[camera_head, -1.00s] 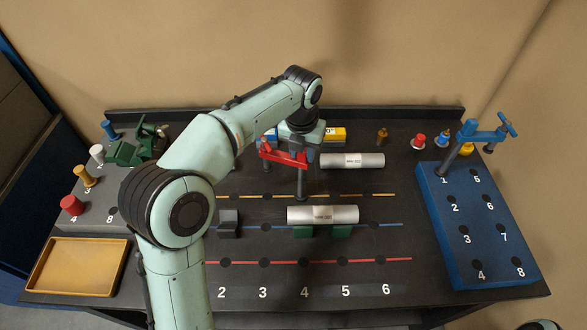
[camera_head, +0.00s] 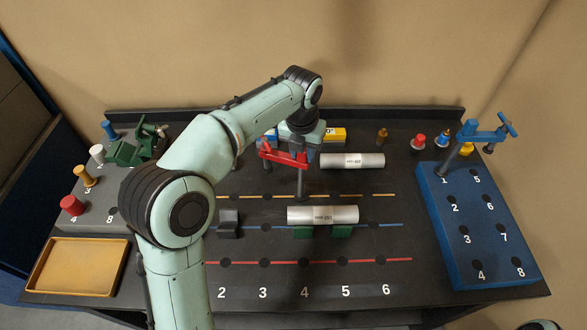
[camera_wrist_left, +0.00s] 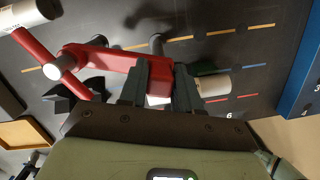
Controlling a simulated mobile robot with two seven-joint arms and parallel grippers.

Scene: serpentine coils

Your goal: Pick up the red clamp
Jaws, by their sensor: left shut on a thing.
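The red clamp (camera_head: 284,156) is near the middle of the table in the head view, with its grey post upright below it. My left gripper (camera_head: 302,140) is above it, its fingers mostly hidden by the wrist. In the left wrist view the two dark fingers of my left gripper (camera_wrist_left: 160,88) are shut on the red body of the clamp (camera_wrist_left: 105,60). The clamp's post reaches down toward the table; I cannot tell whether its foot is clear of it. My right gripper is not in view.
A silver cylinder (camera_head: 323,214) rests on green blocks in front of the clamp, and another silver cylinder (camera_head: 352,160) lies to its right. A blue rack (camera_head: 478,222) with a blue clamp (camera_head: 482,136) stands at the right. A yellow tray (camera_head: 78,266) lies at the left.

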